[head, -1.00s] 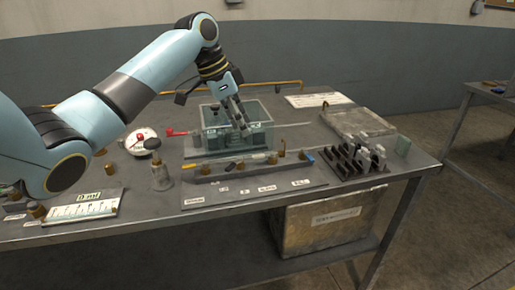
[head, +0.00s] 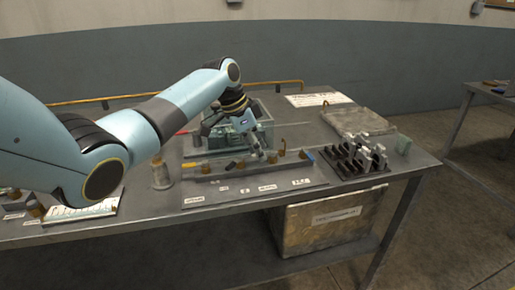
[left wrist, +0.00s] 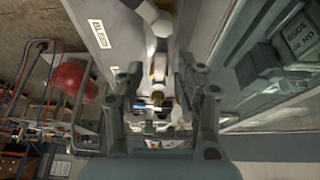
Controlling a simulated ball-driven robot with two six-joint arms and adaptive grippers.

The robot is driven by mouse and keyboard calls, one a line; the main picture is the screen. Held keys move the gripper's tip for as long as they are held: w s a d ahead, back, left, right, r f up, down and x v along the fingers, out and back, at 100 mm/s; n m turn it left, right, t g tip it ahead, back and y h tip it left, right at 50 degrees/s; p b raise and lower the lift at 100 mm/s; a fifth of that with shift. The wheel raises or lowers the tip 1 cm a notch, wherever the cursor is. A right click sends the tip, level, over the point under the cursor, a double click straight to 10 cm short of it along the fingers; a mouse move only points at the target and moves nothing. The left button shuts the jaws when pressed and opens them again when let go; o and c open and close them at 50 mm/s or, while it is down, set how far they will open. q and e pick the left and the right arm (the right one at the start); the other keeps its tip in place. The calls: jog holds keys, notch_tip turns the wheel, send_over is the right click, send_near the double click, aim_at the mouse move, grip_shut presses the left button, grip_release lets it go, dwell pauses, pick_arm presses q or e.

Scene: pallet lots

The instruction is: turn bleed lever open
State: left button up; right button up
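A low grey rail with several brass fittings (head: 205,168) stands on a labelled base plate (head: 255,194) at the table's front. I cannot tell for sure which part is the bleed lever. My left gripper (head: 257,151) points down over the right half of this rail, in front of the clear-walled tank (head: 266,118). In the left wrist view its two fingers (left wrist: 160,90) are apart, with a brass and white fitting (left wrist: 158,72) showing between them. Contact cannot be told. A small red part (head: 181,132) shows beside the tank, partly behind my arm. My right gripper is out of view.
A black rack with several grey pieces (head: 357,160) stands to the right. A grey slab (head: 356,121) and a white sheet (head: 318,99) lie behind it. A metal canister (head: 161,175) stands left of the base plate. A box (head: 322,222) sits under the table.

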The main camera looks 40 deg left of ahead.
pick_arm(q)
grip_shut()
